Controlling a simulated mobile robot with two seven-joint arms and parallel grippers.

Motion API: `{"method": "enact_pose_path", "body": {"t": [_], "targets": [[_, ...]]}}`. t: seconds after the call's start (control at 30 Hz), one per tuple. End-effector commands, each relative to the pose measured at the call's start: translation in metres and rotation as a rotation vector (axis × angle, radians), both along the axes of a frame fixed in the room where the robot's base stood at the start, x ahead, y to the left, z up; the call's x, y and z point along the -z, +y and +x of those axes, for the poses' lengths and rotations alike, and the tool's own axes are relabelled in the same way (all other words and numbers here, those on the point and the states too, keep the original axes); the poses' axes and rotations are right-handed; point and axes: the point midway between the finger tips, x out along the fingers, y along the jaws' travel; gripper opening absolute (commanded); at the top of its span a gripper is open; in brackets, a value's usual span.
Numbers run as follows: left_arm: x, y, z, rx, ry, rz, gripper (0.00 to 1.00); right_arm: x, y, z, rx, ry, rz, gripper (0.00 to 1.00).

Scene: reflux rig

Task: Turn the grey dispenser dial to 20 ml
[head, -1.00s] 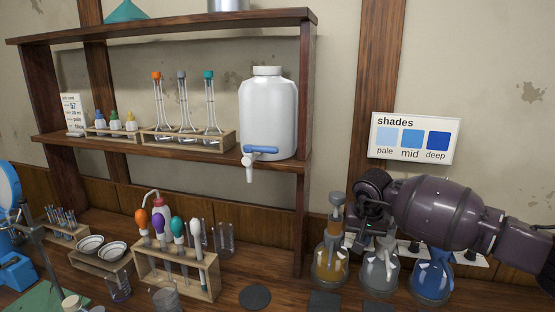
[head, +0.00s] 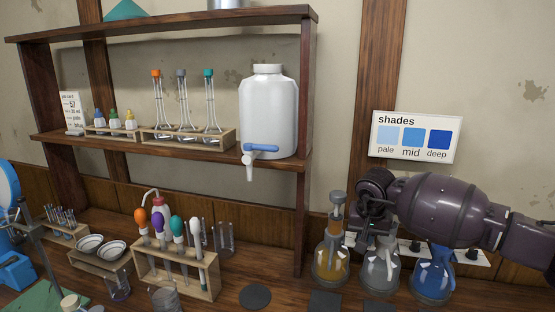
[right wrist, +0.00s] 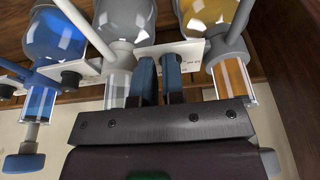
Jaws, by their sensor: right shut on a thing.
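The grey dispenser (head: 381,271) is the middle one of three glass bottles, between the amber one (head: 330,262) and the blue one (head: 433,276). In the right wrist view the grey bottle (right wrist: 124,18) shows upside down, above a white plate (right wrist: 197,52) with small markings too blurred to read. My right gripper (right wrist: 160,68) reaches to this plate between the grey and amber bottles. Its blue fingers are shut on a dial there, which they hide, so I cannot read its setting. A black knob (right wrist: 72,78) stands free between grey and blue. My left gripper is out of view.
Another black knob (head: 472,254) is right of the blue bottle. A shades sign (head: 415,137) hangs above my right arm. A wooden shelf (head: 220,163) with a white tank (head: 269,110) stands left, above a test-tube rack (head: 205,283). Dark pads lie on the bench front.

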Motion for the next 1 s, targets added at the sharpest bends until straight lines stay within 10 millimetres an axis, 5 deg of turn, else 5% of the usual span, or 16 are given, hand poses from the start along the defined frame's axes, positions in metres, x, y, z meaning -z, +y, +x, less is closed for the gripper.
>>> {"method": "enact_pose_path", "body": {"t": [0.27,1.0], "targets": [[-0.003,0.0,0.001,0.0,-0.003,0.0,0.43,0.009,-0.006,-0.009,0.01,0.021,-0.012,0.0],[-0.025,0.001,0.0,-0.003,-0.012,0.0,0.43,-0.056,-0.001,-0.007,0.002,0.01,-0.003,0.0]]}}
